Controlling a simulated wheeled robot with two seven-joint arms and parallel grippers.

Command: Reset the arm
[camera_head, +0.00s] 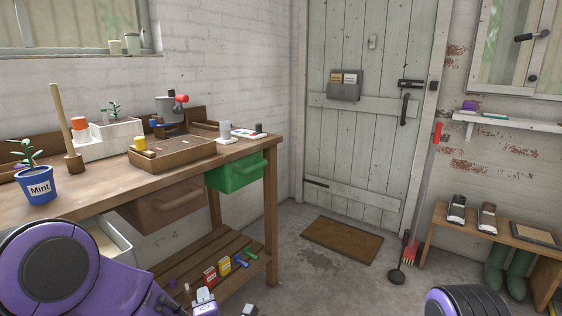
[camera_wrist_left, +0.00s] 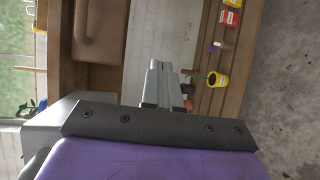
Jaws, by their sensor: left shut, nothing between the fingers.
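My left arm (camera_head: 75,270), purple with dark joints, comes in at the lower left of the head view, in front of the wooden workbench (camera_head: 105,197). My left gripper (camera_head: 203,298) is low at the bottom edge, near the bench's lower slatted shelf (camera_head: 225,262). In the left wrist view its grey fingers (camera_wrist_left: 159,83) are together with nothing between them. Part of my right arm (camera_head: 466,302) shows at the bottom right of the head view; its gripper is out of view.
A green drawer (camera_head: 236,172) and a brown drawer (camera_head: 165,208) hang under the benchtop. A Mint pot (camera_head: 40,187) stands near its front edge. Small boxes (camera_head: 224,267) sit on the lower shelf. Floor is open toward the doormat (camera_head: 342,239); boots (camera_head: 507,270) are under the right bench.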

